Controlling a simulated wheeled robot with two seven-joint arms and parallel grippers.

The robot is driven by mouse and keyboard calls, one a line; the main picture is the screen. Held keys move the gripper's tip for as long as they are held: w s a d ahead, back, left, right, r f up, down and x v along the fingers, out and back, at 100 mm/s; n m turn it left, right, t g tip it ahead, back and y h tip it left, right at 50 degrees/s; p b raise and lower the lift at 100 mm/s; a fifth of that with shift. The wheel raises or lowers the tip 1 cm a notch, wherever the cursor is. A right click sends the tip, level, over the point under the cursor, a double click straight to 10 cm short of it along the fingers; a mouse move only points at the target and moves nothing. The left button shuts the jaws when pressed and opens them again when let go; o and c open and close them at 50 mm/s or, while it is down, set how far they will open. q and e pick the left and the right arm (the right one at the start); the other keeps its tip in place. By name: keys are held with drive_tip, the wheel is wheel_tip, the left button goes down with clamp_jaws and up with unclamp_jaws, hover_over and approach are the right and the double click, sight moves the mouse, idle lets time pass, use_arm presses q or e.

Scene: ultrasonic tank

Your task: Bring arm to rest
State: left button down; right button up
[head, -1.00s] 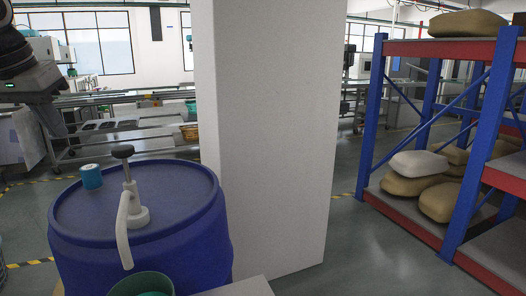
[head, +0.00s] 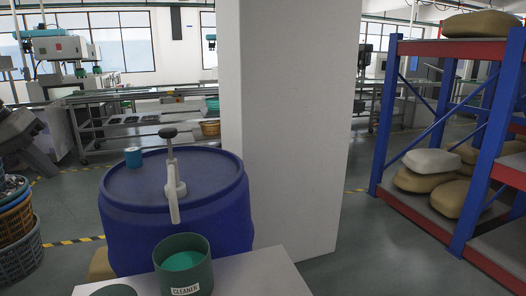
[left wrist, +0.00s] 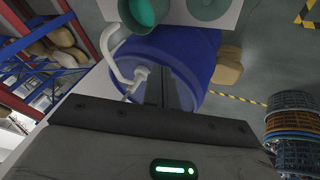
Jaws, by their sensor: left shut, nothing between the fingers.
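My left gripper shows at the left edge of the head view (head: 14,128), only partly in the picture. In the left wrist view its dark fingers (left wrist: 168,90) are closed together with nothing between them, in front of the blue drum (left wrist: 190,55). In the head view the blue drum (head: 190,225) stands upright to the right of the gripper, with a white pump (head: 175,187) and a small blue cap (head: 133,157) on its top. The gripper appears apart from the drum. My right gripper is not in view.
A green cup labelled CLEANER (head: 184,272) stands on a white surface (head: 255,275) in front. Stacked baskets (head: 18,235) stand at left. A white pillar (head: 290,130) and a blue-red rack (head: 480,150) with sacks (head: 425,181) stand at right.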

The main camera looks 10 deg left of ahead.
use_arm(q)
drive_tip(key=s+a+f+n+t+h, duration=0.1)
drive_tip(key=s+f+n+h, duration=0.3)
drive_tip(key=f, duration=0.8)
drive_tip(key=s+a+f+n+t+h, duration=0.1)
drive_tip(key=s+f+n+t+h, duration=0.15)
drive_tip(key=s+f, duration=0.6)
drive_tip(key=s+d+f+m+g+y, duration=0.15)
drive_tip(key=d+f, duration=0.25)
drive_tip(key=f, duration=0.5)
drive_tip(key=s+d+f+m+g+y, duration=0.1)
drive_tip(key=s+d+f+y, duration=0.2)
drive_tip(key=f, duration=0.6)
drive_tip(key=s+d+f+m+g+y, duration=0.1)
drive_tip(key=d+f+y, duration=0.1)
drive_tip(key=d+f, duration=0.5)
drive_tip(key=w+d+m+t, duration=0.1)
drive_tip(key=d+m+t, duration=0.4)
drive_tip(key=d, duration=1.6)
drive_tip(key=m, duration=0.2)
drive_tip(key=shift+w+d+r+m, duration=0.2)
drive_tip(key=shift+w+r+m, duration=0.1)
drive_tip(key=shift+w+r, duration=0.05)
